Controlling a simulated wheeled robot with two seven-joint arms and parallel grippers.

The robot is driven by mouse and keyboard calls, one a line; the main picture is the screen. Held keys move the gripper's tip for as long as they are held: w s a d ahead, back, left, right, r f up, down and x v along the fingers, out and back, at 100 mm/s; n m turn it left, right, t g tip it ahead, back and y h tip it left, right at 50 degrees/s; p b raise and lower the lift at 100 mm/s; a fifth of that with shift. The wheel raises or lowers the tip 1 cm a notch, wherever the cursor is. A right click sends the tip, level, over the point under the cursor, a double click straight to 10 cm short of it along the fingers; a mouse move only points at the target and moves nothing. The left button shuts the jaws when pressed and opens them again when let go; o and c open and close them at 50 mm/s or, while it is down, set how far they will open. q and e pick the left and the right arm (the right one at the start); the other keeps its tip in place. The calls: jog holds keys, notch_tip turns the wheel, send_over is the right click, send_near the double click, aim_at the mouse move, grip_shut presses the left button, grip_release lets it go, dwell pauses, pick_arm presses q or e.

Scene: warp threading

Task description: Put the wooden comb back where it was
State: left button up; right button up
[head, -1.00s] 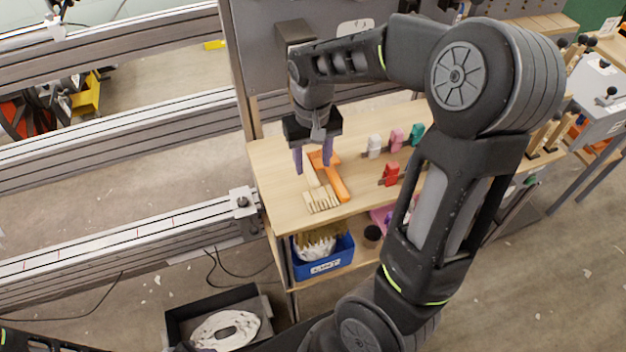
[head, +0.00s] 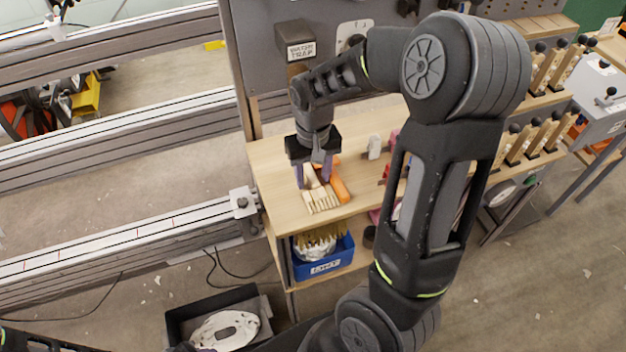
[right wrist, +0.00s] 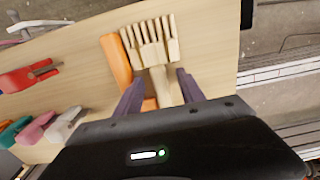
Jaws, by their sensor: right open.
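The wooden comb (head: 321,198) lies on the wooden shelf top, its teeth toward the front edge. In the right wrist view the comb (right wrist: 152,42) shows its teeth at the top and its handle running down between my fingers. My right gripper (head: 314,182) is open, its purple fingers low over the comb's handle. In the right wrist view the right gripper (right wrist: 158,88) has one finger on each side of the handle, apart from it. My left gripper is not in view.
An orange tool (head: 341,188) lies right beside the comb, close to one finger. A white clip (head: 374,147) and other coloured clips stand farther right on the shelf top (head: 270,160). A blue bin (head: 325,262) sits on the shelf below.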

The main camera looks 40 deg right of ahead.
dwell(0.3)
grip_shut()
dwell(0.3)
